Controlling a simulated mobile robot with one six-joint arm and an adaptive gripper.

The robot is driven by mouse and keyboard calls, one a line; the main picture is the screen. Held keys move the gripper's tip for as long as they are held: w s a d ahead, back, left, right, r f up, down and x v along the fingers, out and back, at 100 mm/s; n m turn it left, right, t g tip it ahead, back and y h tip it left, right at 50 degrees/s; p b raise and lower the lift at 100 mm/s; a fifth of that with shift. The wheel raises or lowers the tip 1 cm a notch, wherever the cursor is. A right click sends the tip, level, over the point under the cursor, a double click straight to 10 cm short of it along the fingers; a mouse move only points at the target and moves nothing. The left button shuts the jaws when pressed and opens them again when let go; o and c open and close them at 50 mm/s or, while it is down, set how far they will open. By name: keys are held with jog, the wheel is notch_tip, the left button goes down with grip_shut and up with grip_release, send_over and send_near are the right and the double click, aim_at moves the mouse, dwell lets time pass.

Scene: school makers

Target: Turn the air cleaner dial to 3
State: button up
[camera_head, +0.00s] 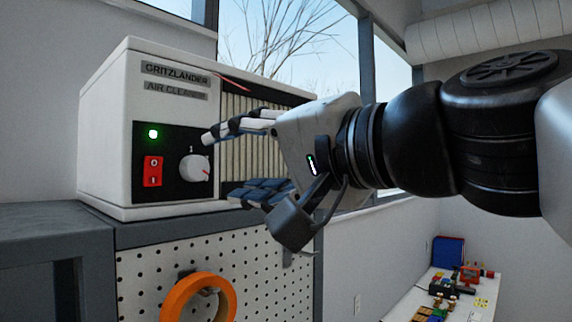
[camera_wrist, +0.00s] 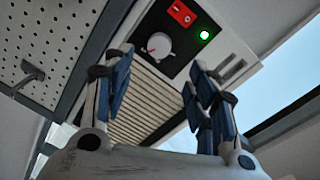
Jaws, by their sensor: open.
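The air cleaner (camera_head: 103,150) is a white box with a black control panel, standing on a grey cabinet top. Its dial (camera_head: 194,168) is a pale round knob with a red pointer mark toward the lower right in the head view. The dial also shows in the wrist view (camera_wrist: 159,45), ahead of the fingers. Beside it are a red switch (camera_head: 152,171) and a lit green light (camera_head: 153,133). My gripper (camera_head: 222,165) is open and empty just right of the dial, its upper fingertip close to it. I cannot tell whether it touches. The dial's numbers are too small to read.
A slatted vent (camera_head: 240,150) lies behind my fingers. Below the cleaner is a white pegboard (camera_head: 262,270) with an orange tape roll (camera_head: 171,301) on a hook. A white table (camera_head: 479,311) with several small items stands at the lower right. Windows are behind.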

jog(key=shift+v, duration=1.3)
jog(key=s+d+f+g+h+b, duration=0.1)
jog(key=d+f+h+b, duration=0.3)
jog(key=f, duration=1.2)
jog(key=d+f+g+h+b, duration=0.2)
jog(key=f+b, duration=0.4)
jog(key=f, duration=1.1)
jog(key=s+d+f+n+g+h+b, duration=0.1)
jog(key=s+d+f+h+b, duration=0.1)
jog(key=f, duration=0.9)
jog(key=s+d+f+n+g+h+b, duration=0.1)
jog(key=s+d+f+b, duration=0.3)
jog(key=f, duration=0.7)
jog(key=s+d+f+n+g+h+b, duration=0.1)
jog(key=s+d+f+g+h+b, duration=0.1)
jog(key=f, duration=0.9)
jog(key=s+d+h+b, duration=0.1)
jog(key=s+d+h, duration=0.1)
jog(key=s+d, duration=0.1)
jog(key=shift+d, duration=0.65)
jog(key=shift+s, duration=0.1)
